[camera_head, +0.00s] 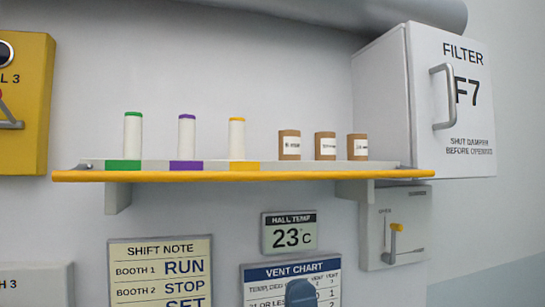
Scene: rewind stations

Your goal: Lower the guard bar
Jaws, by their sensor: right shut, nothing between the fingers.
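A long yellow bar (300,175) runs level along the front edge of the wall shelf (270,162); I take it for the guard bar. It lies below the bottles and boxes and does not cross in front of them. A small grey fitting shows near its left end. My right gripper (300,292) shows only as a blue-grey tip at the bottom, in front of the vent chart (262,275). It is shut and empty, well below the bar and apart from it. My left gripper is not in view.
On the shelf stand three white bottles (186,138) with green, purple and yellow caps, and three brown boxes (325,146). A filter cabinet (468,150) is at right, above a damper lever (394,240). A yellow panel (25,130) is at left.

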